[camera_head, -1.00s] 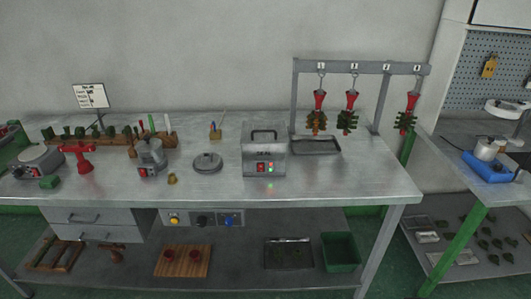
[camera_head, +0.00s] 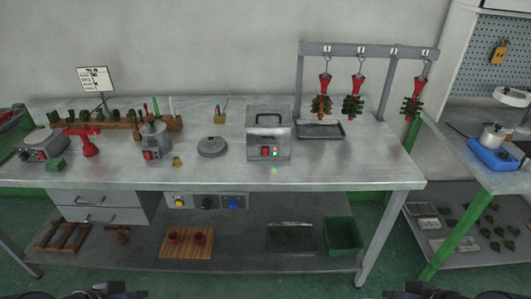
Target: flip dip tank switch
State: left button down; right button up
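A grey metal box with a top handle (camera_head: 268,120) stands upright on the metal workbench (camera_head: 340,172). Its front has a red switch and small green lights; the label is too small to read. A small round metal pot (camera_head: 155,138) with a red switch on its front stands farther left. A flat unit with a red switch (camera_head: 42,144) stands at the far left. I cannot tell by label which one is the dip tank. Only dark parts of my two arms show at the bottom edge, well in front of the bench. My gripper fingers are out of frame.
A rack (camera_head: 365,50) with several hanging red-and-green pieces stands behind a shallow tray (camera_head: 320,130) at the right. A round metal lid (camera_head: 212,147) lies left of the box. The bench front is mostly clear. A second bench with a blue heater (camera_head: 494,155) stands right.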

grip_shut()
dwell(1.8)
